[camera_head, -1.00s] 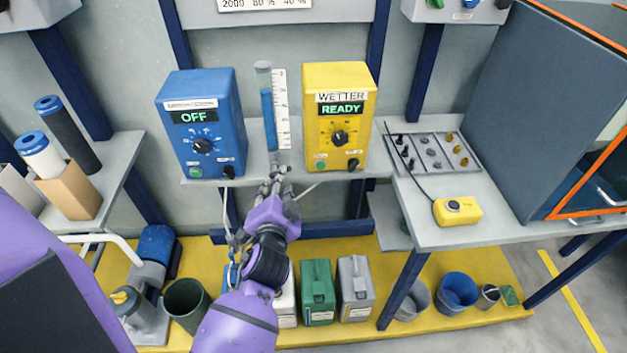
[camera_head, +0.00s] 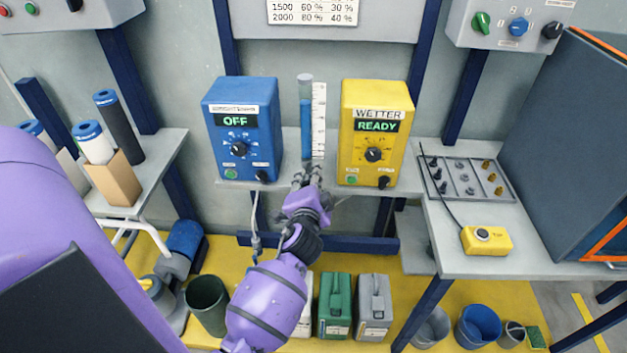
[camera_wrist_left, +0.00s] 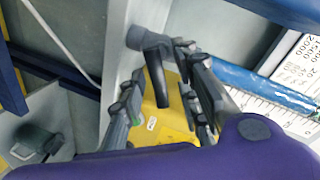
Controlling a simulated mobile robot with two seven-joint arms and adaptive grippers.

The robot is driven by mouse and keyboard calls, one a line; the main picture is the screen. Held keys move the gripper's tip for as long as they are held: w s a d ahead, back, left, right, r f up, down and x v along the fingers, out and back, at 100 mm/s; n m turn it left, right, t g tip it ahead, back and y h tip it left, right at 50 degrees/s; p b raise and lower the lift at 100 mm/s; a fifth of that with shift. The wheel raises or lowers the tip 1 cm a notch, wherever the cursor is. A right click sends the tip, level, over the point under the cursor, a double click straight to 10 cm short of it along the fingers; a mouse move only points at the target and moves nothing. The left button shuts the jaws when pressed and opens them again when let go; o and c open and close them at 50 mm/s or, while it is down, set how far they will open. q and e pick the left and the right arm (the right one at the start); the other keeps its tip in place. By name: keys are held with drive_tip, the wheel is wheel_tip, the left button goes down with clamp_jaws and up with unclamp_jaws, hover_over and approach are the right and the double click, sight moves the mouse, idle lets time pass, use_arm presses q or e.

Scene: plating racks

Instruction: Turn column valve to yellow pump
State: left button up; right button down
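The blue pump (camera_head: 243,165) shows OFF and the yellow pump (camera_head: 374,165) shows READY. Between them stands the column (camera_head: 306,125), a clear tube with blue liquid and a white scale. My left gripper (camera_head: 308,177) is at the column's foot and hides the valve in the head view. In the left wrist view the black valve handle (camera_wrist_left: 155,72) hangs from a round grey hub (camera_wrist_left: 135,37). The fingers of my left gripper (camera_wrist_left: 165,100) are apart on either side of the handle; I cannot tell whether either touches it. My right gripper is not in view.
A side table (camera_head: 510,240) at right bears a tray of fittings (camera_head: 463,200) and a yellow button box (camera_head: 486,240). Cartridges in a cardboard box (camera_head: 115,185) stand at left. A green canister (camera_head: 335,305) and several buckets stand on the yellow floor platform below.

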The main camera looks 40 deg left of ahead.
use_arm(q)
clamp_jaws()
